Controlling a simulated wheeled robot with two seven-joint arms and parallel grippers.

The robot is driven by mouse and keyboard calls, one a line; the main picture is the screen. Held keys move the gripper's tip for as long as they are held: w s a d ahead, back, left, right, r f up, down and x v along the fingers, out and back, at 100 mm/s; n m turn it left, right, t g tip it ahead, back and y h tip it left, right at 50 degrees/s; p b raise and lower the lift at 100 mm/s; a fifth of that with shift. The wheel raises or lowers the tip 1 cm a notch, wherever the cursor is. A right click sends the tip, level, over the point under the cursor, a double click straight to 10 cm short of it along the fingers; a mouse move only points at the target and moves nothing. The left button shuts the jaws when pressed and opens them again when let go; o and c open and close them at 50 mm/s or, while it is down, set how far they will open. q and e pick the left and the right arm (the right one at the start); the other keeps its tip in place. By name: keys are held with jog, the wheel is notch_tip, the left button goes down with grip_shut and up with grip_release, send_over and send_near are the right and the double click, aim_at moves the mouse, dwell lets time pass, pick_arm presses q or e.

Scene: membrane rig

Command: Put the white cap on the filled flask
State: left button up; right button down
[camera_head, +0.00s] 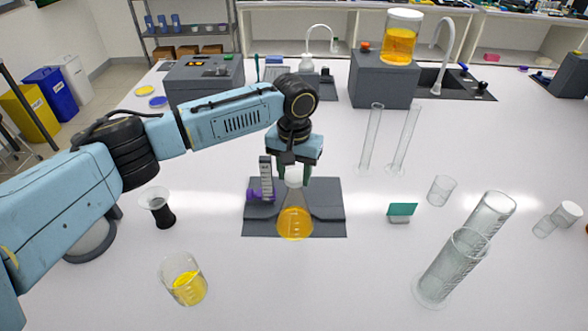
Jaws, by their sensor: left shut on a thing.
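The filled flask (295,224) stands upright on a dark grey base plate at the middle of the table, with orange-yellow liquid in its lower part. The white cap (293,179) is right at the top of the flask's neck, in line with it. I cannot tell whether it is seated or just above the rim. My left gripper (294,174) points down over the flask, with its dark green fingers shut on the cap from both sides. My right gripper is not in view.
A grey plate (260,228) with a purple-and-grey stand (265,181) lies under and beside the flask. A beaker of yellow liquid (186,283) is front left, a dark-based cup (158,208) left. Tall glass cylinders (450,268) stand right. A grey block (382,80) bears a jar (402,40) behind.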

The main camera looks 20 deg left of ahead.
pick_arm(q)
jog(key=shift+f, duration=0.55)
jog(key=o, duration=1)
jog(key=shift+o, duration=0.2)
